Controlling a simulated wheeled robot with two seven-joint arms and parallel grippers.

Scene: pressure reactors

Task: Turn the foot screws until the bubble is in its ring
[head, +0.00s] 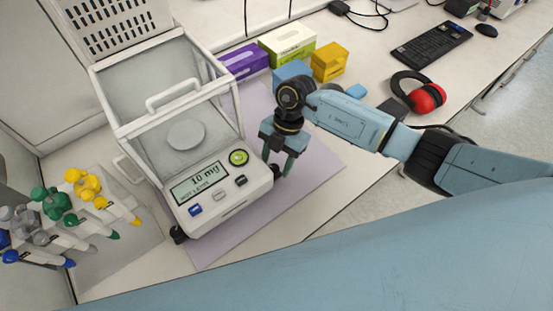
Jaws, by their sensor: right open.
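A white balance (215,205) with a clear draft-shield box stands on a purple mat (315,165). A round green bubble level (238,157) sits at the right of its display; the bubble's place in its ring is too small to tell. A black foot screw (178,234) shows under the front left corner. Another dark foot screw (276,171) shows at the front right corner, partly hidden by my right gripper. My right gripper (278,166) is open and points down, its fingers at either side of that right screw; contact cannot be told. My left gripper is not in view.
Pipettes with coloured tops (84,185) stand at the left. Purple (245,60), green-white (288,43) and yellow (329,61) boxes stand behind. Red ear defenders (428,97) and a keyboard (431,44) lie at the right. The mat's front right part is clear.

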